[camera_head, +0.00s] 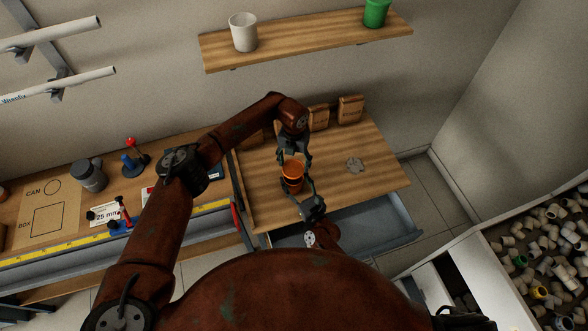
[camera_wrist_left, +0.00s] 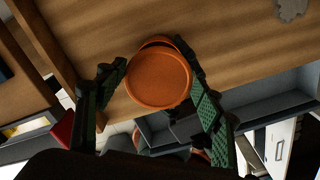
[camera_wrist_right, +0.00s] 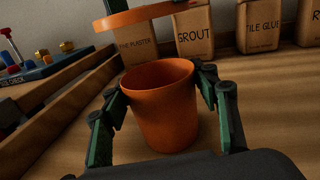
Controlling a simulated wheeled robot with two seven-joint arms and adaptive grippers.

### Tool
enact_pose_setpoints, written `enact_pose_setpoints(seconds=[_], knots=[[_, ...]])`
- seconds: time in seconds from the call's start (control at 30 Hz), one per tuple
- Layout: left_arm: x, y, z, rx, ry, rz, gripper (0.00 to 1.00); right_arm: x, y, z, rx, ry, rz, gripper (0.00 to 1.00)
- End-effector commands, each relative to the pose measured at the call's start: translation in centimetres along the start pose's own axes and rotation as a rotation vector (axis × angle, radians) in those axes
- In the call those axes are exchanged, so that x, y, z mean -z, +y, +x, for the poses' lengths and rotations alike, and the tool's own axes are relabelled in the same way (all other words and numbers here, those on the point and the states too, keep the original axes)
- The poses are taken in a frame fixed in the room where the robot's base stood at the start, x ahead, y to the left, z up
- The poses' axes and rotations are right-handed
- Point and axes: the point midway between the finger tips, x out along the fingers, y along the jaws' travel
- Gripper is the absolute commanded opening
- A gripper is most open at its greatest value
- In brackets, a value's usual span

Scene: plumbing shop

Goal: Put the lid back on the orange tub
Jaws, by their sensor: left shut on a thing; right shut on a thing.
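The orange lid (camera_wrist_left: 158,79) is a round disc held between the fingers of my left gripper (camera_wrist_left: 155,75), which is shut on it. The right wrist view shows the lid (camera_wrist_right: 145,15) above the tub's rim, apart from it and slightly tilted. The open orange tub (camera_wrist_right: 160,105) stands upright on the wooden bench, and my right gripper (camera_wrist_right: 165,95) is shut around its sides. In the head view the tub (camera_head: 292,182) is under my left gripper (camera_head: 293,157), with my right gripper (camera_head: 305,190) at its front right. The lid largely hides the tub in the left wrist view.
Brown packets, including grout (camera_wrist_right: 194,32) and tile glue (camera_wrist_right: 259,28), stand behind the tub. A grey flat piece (camera_head: 355,165) lies to its right. An open drawer (camera_head: 375,226) juts out below the bench. Bare wood (camera_head: 365,190) lies right of the tub.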

Motion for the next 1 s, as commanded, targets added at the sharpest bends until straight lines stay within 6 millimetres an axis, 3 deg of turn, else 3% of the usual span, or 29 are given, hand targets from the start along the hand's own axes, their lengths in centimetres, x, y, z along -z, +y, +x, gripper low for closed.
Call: enact_pose_setpoints(seconds=[0.2,0.7,1.0], knots=[[0.0,0.0,2.7,0.000,0.000,-0.001,0.50,0.0,0.0,0.0,0.000,0.000,0.000,0.11],[-0.1,0.0,2.8,0.000,0.000,0.000,0.50,0.0,0.0,0.0,0.000,0.000,0.000,0.11],[0.0,0.0,4.3,0.001,0.001,0.001,0.50,0.0,0.0,0.0,0.000,0.000,0.000,0.11]])
